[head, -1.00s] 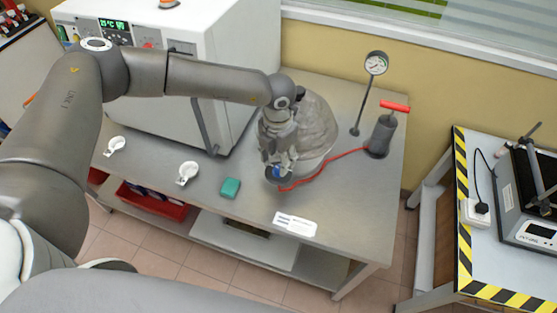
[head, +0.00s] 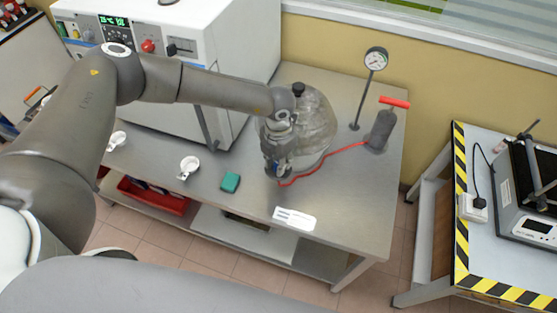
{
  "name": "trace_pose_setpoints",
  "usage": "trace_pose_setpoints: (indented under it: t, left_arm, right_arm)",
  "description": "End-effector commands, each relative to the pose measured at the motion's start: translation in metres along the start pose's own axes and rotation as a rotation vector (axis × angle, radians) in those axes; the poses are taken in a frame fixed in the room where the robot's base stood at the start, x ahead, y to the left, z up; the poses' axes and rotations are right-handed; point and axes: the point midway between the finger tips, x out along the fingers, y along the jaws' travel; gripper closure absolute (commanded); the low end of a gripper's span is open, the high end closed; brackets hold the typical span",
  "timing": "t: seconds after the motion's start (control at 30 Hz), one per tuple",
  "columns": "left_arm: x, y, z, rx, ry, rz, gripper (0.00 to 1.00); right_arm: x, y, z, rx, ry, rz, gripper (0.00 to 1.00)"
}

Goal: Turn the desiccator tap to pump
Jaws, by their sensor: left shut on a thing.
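The desiccator (head: 318,120) is a clear glass dome with a black knob on top, standing on the grey metal bench. My left gripper (head: 277,169) points down at the dome's near left side. It is shut on the desiccator tap, a small part with a bit of blue at the fingertips, mostly hidden by the fingers. I cannot read which way the tap points. A red hose (head: 325,160) runs from beside the tap to the hand pump (head: 381,130) with a red handle. My right gripper is not in view.
A pressure gauge (head: 375,60) stands on a post behind the pump. A white oven (head: 190,70) is at the back left. A white cup (head: 188,167), a green block (head: 230,182) and a white label card (head: 294,218) lie along the bench front.

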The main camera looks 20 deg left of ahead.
Motion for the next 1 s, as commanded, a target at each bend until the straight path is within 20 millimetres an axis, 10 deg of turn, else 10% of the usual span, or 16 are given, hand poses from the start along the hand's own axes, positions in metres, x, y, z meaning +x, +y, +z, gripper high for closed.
trace_pose_setpoints:
  t: [0.47, 1.0]
  left_arm:
    - [0.003, 0.001, 0.001, 0.124, -0.001, 0.000, 0.99]
    - [0.005, 0.001, 0.001, 0.611, -0.003, 0.003, 0.99]
  right_arm:
    - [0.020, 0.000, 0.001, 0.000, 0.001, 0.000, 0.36]
    - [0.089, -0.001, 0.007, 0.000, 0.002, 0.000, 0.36]
